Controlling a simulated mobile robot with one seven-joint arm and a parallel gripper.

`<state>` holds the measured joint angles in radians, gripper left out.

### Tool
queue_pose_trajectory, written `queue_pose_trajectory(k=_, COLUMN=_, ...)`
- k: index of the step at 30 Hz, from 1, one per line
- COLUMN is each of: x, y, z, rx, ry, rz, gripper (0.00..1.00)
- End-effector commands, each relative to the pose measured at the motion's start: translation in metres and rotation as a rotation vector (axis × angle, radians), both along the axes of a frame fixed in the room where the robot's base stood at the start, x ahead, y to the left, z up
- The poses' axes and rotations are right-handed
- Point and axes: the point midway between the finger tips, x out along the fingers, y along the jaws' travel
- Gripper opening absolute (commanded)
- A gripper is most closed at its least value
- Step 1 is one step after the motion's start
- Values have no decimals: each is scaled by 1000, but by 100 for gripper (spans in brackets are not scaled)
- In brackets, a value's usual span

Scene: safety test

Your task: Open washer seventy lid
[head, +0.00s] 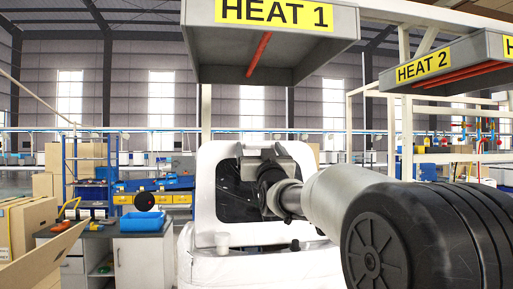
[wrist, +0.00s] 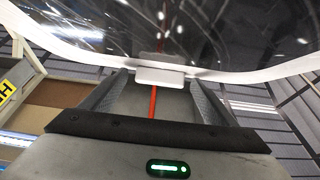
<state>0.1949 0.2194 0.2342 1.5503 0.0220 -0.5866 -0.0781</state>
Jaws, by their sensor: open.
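The washer (head: 205,268) is a white machine in the middle of the head view. Its lid (head: 202,190) has a white frame around a dark glossy window and appears to stand raised and upright. My gripper (head: 270,155) is in front of the lid's upper part, and my arm hides the lid's right side. In the wrist view, the lid's white rim (wrist: 70,58) curves across the top. A white tab (wrist: 160,76) on the rim lies between the tips of my open gripper (wrist: 158,88). I cannot tell whether a finger touches it.
A heater hood (head: 330,50) marked HEAT 1 hangs above the washer; its red bar shows in the wrist view (wrist: 153,103). Another hood (head: 450,65), HEAT 2, hangs at right. A counter with a blue bin (head: 143,221) and cardboard boxes (head: 28,222) stand at left.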

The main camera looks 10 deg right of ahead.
Motion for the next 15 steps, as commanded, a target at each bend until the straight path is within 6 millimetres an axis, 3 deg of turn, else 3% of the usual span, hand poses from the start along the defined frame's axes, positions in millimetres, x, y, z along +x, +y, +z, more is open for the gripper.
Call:
queue_pose_trajectory(k=5, x=0, y=0, z=0, rx=0, ry=0, rz=0, gripper=81)
queue_pose_trajectory(k=15, x=0, y=0, z=0, rx=0, ry=0, rz=0, gripper=26)
